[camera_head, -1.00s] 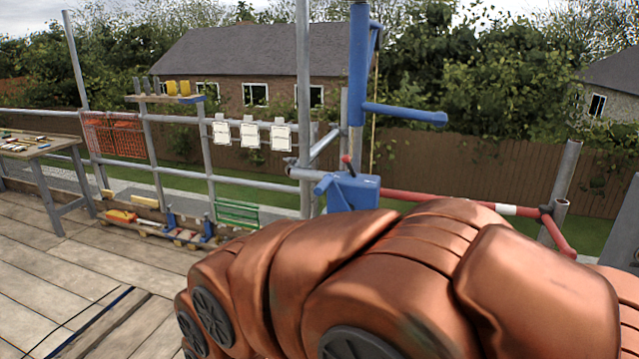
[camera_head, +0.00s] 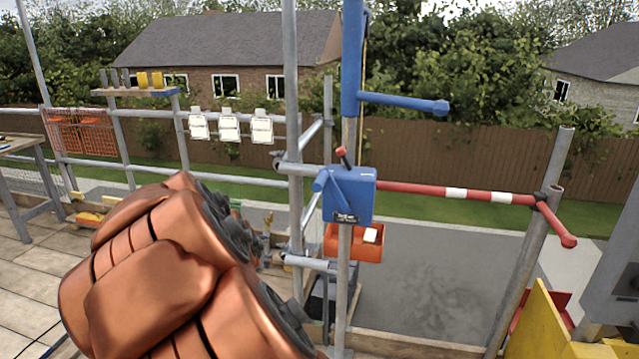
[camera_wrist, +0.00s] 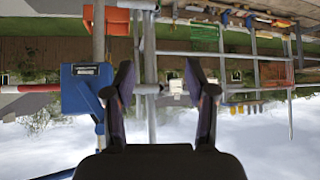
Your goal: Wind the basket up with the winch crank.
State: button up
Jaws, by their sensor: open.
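A blue hoist arm (camera_head: 405,101) juts from the post above the winch. A red and white barrier bar (camera_head: 430,189) runs right. Scaffold poles (camera_head: 293,120) stand close left of the winch. A yellow panel (camera_head: 538,325) is at lower right.

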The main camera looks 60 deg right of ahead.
aim_at(315, 190)
jog(key=d+r+m+h, duration=0.1)
jog(key=d+r+h, duration=0.2)
jog(key=d, duration=0.4)
jog(key=s+d+r+m+h, duration=0.1)
jog(key=d+r+h, duration=0.2)
jog(key=d, duration=0.5)
jog(key=s+d+r+m+h, duration=0.1)
jog(key=d+r+h, duration=0.2)
jog(key=d, duration=0.4)
jog(key=shift+d+m+t+h, duration=0.25)
jog(key=shift+m+t+h, duration=0.05)
jog(key=shift+m, duration=0.1)
jog(key=shift+w+d+r, duration=0.1)
jog(key=shift+w+d, duration=0.15)
jog(key=shift+d, duration=0.25)
jog(key=p+x, duration=0.2)
jog(key=x, duration=0.2)
jog(key=shift+w+d, duration=0.1)
jog(key=shift+d, duration=0.25)
jog(key=shift+w+d+f+p, duration=0.2)
jog(key=shift+w+d+p, duration=0.15)
jog(key=shift+d, duration=0.45)
grip_shut()
